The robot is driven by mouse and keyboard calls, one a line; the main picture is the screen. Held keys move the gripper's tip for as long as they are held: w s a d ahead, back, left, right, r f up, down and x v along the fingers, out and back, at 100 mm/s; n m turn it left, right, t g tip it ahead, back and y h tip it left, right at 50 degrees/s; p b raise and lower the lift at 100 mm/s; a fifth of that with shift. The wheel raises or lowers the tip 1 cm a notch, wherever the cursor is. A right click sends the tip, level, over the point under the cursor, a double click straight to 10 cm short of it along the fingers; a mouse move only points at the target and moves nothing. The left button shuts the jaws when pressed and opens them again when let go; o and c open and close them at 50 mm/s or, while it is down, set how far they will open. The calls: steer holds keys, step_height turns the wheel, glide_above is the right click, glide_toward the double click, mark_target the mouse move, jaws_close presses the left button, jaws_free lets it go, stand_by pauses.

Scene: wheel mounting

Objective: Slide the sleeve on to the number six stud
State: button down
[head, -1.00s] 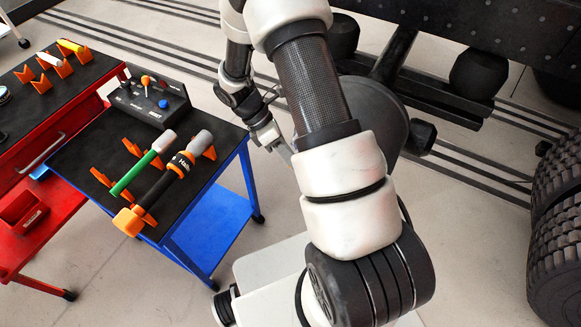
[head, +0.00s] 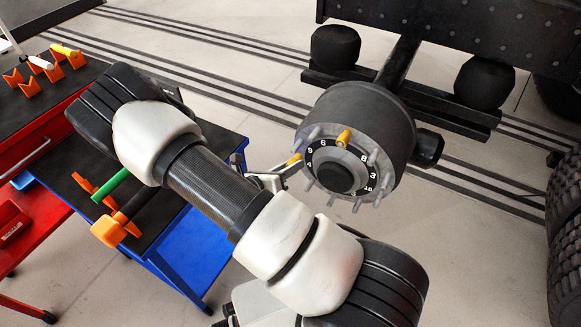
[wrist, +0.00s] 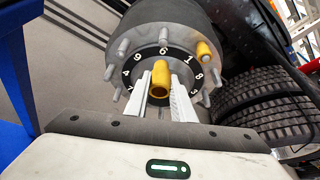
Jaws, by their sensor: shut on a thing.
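The number six stud (head: 314,132) is bare, at the hub's upper left in the head view. The number 6 (wrist: 164,50) reads at the ring's top in the wrist view. My gripper (head: 280,175) is shut on a yellow sleeve (wrist: 161,79), which points toward the hub. This sleeve (head: 295,159) appears just left of the hub face, below the six stud; its exact gap to the studs is unclear. A second yellow sleeve (head: 344,137) sits on the stud by number 1.
A blue cart (head: 205,245) with tools in orange holders stands left, partly behind my arm. A red cart (head: 40,140) is farther left. Truck tyres (head: 565,220) stand at the right. The floor around the hub is clear.

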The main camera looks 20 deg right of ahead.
mark_target(309, 139)
steer(key=shift+w+d, duration=0.9)
steer(key=shift+d, duration=0.25)
steer(key=shift+w+d, duration=0.85)
steer(key=shift+d, duration=0.25)
steer(key=shift+w+d, duration=0.1)
steer(key=shift+w+d+b, duration=0.4)
steer(key=shift+w+d, duration=0.75)
steer(key=shift+d, duration=0.3)
steer(key=shift+w+d+b, duration=0.35)
steer(key=shift+w+d, duration=0.75)
steer(key=shift+d, duration=0.35)
steer(key=c, duration=1.4)
jaws_free()
steer(key=shift+c, duration=0.2)
